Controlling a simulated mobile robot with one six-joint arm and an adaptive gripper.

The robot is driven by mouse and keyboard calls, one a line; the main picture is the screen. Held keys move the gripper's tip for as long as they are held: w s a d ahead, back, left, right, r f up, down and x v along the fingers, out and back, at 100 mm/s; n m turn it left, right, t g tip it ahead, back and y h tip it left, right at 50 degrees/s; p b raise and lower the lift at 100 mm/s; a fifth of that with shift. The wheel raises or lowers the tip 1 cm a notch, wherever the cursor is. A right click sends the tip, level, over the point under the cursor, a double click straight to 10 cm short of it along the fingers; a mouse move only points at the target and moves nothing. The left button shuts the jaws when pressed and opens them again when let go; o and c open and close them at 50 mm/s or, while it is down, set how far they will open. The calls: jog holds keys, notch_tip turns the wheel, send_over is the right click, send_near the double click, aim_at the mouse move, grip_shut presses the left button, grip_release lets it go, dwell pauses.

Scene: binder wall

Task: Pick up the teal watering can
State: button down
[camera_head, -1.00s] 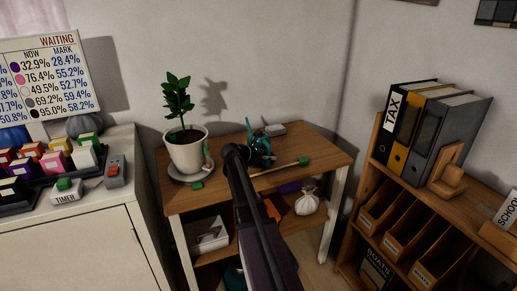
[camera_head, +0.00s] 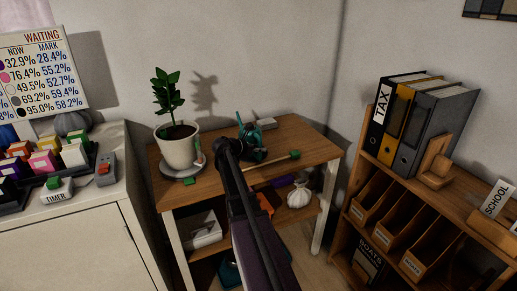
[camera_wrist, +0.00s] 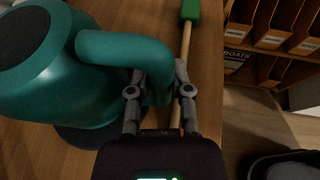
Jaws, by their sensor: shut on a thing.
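The teal watering can (camera_wrist: 50,72) fills the left of the wrist view. Its thick curved handle (camera_wrist: 125,46) reaches over to the right and comes down between my fingers. My gripper (camera_wrist: 160,80) is shut on this handle, with one finger on each side. In the head view the can (camera_head: 250,139) is on the small wooden table, partly hidden behind my arm. My gripper is hidden in the head view by the arm. I cannot tell whether the can touches the table.
A stick with a green end (camera_head: 294,155) lies on the table (camera_head: 310,148), close beside the can. A potted plant (camera_head: 179,150) on a saucer stands to the left. A binder shelf (camera_head: 365,125) is at the right, a white cabinet (camera_head: 75,240) at the left.

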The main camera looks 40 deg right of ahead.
aim_at(260, 139)
jog(key=shift+r+p, duration=1.5)
jog(key=shift+r, duration=0.2)
jog(key=s+a, duration=0.2)
jog(key=s, duration=0.5)
jog(key=s+a+r+p, duration=0.1)
jog(key=s+a, duration=0.2)
jog(key=s, duration=0.5)
jog(key=shift+s, duration=0.15)
jog(key=shift+r, duration=0.1)
jog(key=shift+d, duration=0.1)
